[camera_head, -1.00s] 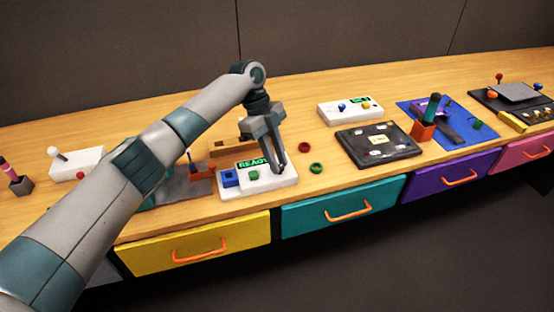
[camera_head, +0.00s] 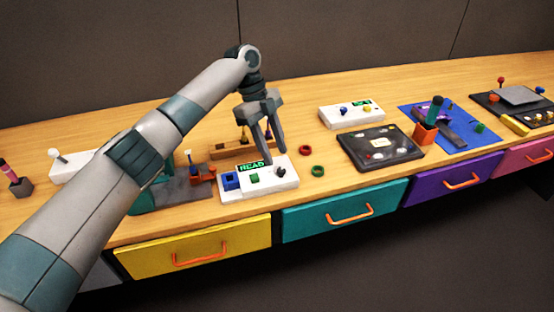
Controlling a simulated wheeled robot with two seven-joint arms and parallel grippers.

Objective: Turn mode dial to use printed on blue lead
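A white panel (camera_head: 265,187) near the yellow drawer carries a green display (camera_head: 252,166) with lettering like "READ", partly hidden by a finger. A blue square part (camera_head: 230,181), a green button (camera_head: 254,178) and a dark dial-like knob (camera_head: 280,171) sit on it. The knob's pointing direction is too small to tell. No printed writing on a blue lead can be made out. My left gripper (camera_head: 275,155) hangs above the panel's right half, fingers apart and empty, just above the knob. My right gripper is out of view.
A red ring (camera_head: 305,150) and a green ring (camera_head: 317,171) lie right of the panel. A black tray (camera_head: 378,158) and another white panel (camera_head: 351,122) are farther right. A brown wooden piece (camera_head: 228,150) stands behind. My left arm covers the table's left part.

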